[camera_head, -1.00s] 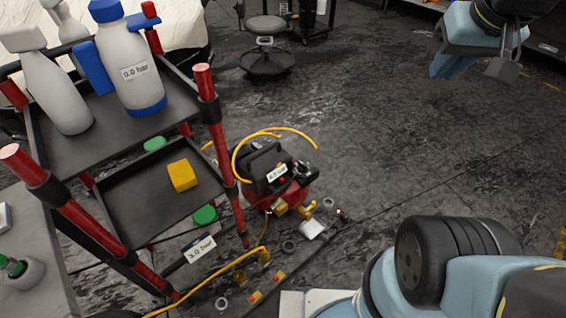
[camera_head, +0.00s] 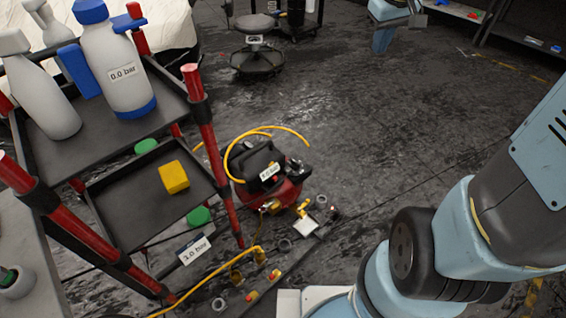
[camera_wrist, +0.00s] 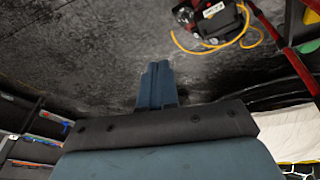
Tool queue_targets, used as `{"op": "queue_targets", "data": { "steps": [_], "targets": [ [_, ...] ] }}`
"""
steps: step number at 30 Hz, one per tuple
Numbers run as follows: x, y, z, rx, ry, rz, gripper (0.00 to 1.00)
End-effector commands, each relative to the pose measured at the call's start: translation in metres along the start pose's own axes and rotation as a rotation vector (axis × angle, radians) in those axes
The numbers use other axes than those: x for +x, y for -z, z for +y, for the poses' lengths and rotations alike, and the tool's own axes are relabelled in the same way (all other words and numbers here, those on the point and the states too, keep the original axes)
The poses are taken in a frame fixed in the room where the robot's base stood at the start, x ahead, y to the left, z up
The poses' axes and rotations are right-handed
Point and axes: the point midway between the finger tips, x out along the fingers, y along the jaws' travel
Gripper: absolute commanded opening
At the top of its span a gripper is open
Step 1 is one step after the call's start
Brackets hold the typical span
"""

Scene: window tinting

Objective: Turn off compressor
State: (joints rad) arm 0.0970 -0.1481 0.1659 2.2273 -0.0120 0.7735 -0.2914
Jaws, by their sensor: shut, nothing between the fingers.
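The compressor (camera_head: 270,180) stands on the floor in the middle of the head view, just right of the red-posted cart. It is black on top with a red tank, a white pressure label and a yellow hose (camera_head: 282,129). Its switch is too small to make out. In the wrist view the compressor (camera_wrist: 207,22) shows at the top, right of centre. My gripper (camera_head: 383,38) is at the top of the head view, well apart from the compressor. In the wrist view my gripper (camera_wrist: 157,78) has its blue fingers together, with nothing held.
The cart (camera_head: 140,190) at left carries spray bottles (camera_head: 115,65) and a yellow block (camera_head: 174,177). Hose fittings lie on the floor in front of the compressor. A stool (camera_head: 255,45) stands behind. The dark floor right of the compressor is clear.

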Motion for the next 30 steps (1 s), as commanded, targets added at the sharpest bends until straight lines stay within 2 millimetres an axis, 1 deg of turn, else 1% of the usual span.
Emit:
{"op": "queue_targets", "data": {
  "steps": [1, 6, 11, 15, 23, 30],
  "targets": [
    [0.011, 0.007, 0.001, -0.015, 0.009, -0.012, 0.00],
    [0.041, 0.031, 0.004, -0.071, 0.036, -0.034, 0.00],
    [0.072, 0.051, 0.005, -0.122, 0.065, -0.054, 0.00],
    [0.101, 0.067, 0.005, -0.164, 0.094, -0.067, 0.00],
    [0.159, 0.092, 0.004, -0.235, 0.155, -0.085, 0.00],
    [0.215, 0.110, 0.000, -0.294, 0.218, -0.094, 0.00]
  ]
}}
